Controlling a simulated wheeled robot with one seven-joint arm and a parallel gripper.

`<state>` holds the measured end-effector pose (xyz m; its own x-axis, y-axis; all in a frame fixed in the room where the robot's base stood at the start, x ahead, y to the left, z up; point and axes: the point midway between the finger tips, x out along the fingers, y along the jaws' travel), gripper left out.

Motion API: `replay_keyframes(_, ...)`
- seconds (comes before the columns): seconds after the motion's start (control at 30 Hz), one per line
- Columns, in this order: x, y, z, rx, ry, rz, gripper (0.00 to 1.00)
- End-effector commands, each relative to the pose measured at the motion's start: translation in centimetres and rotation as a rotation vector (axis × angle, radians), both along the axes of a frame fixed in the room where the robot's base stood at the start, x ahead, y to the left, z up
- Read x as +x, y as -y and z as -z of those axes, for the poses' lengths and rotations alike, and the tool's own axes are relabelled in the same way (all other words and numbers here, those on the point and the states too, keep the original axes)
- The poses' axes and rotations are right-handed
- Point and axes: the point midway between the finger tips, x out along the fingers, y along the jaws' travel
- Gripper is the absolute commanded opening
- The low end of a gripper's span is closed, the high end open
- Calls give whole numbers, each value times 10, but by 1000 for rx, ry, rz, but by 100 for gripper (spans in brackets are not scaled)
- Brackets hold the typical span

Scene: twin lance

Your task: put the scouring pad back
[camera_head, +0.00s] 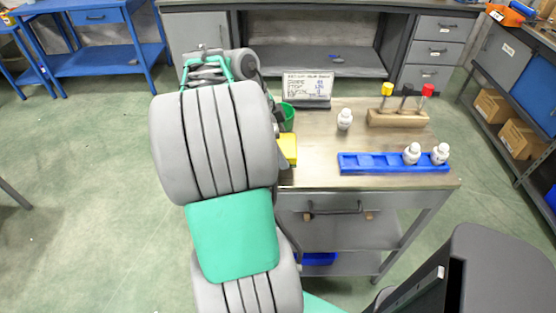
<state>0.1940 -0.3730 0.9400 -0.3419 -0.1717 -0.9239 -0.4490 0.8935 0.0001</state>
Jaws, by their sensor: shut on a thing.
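My gripper is hidden behind my own arm, which fills the left middle of the head view. I cannot see its fingers or anything in them. No scouring pad can be made out for certain. A yellow block-like thing (288,149) shows at the left edge of the workbench top (320,135), partly covered by my arm. I cannot tell whether it is a pad or a holder. A green cup (287,116) stands behind it, also partly covered.
A blue tray (375,163) at the bench's front right holds two white bottles (411,153). Another white bottle (344,119) stands behind it. A wooden block (398,118) with coloured-top tools and a small sign (307,87) stand at the back. The bench middle is clear.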

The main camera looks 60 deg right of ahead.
Motion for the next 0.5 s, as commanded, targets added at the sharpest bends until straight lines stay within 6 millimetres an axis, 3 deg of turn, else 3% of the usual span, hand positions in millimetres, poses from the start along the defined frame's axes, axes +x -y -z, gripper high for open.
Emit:
replay_keyframes(0.2, 0, 0, 37, 1, -1, -1, 53)
replay_keyframes(0.5, 2, -1, 42, 0, 1, -4, 53)
